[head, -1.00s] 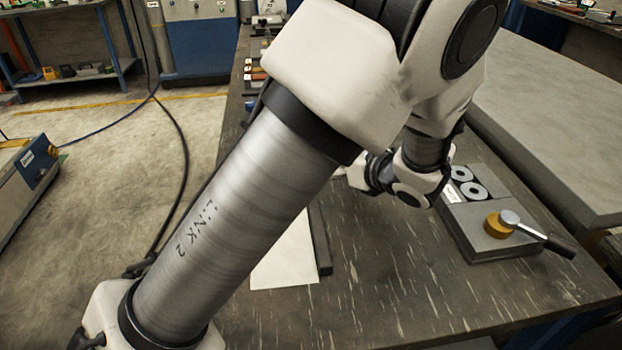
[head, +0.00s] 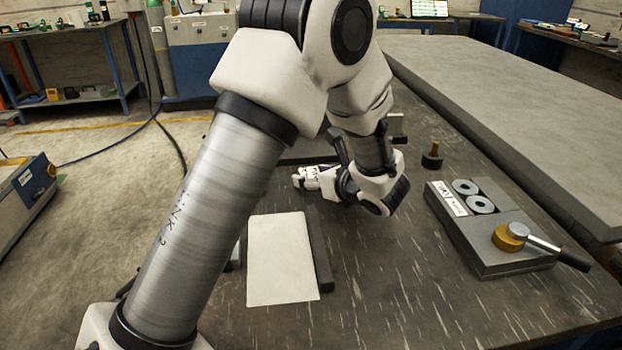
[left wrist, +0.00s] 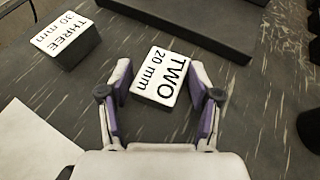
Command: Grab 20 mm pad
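The 20 mm pad (left wrist: 162,78) is a dark block with a white top lettered "TWO 20 mm", in the left wrist view. My left gripper (left wrist: 160,88) is open, with one purple-lined finger on each side of the pad. The left finger looks very close to the pad; I cannot tell whether either touches it. A similar block lettered "THREE 30 mm" (left wrist: 66,40) stands to the left, apart from the gripper. In the head view my left gripper (head: 312,178) is low over the table, and the pad cannot be made out there. My right gripper is not in view.
A white sheet (head: 282,258) lies on the table (head: 400,300), with a dark bar (head: 319,250) along its right side. A grey fixture (head: 490,245) with rings and a lever handle stands at right. A small dark knob-like piece (head: 432,156) stands behind it.

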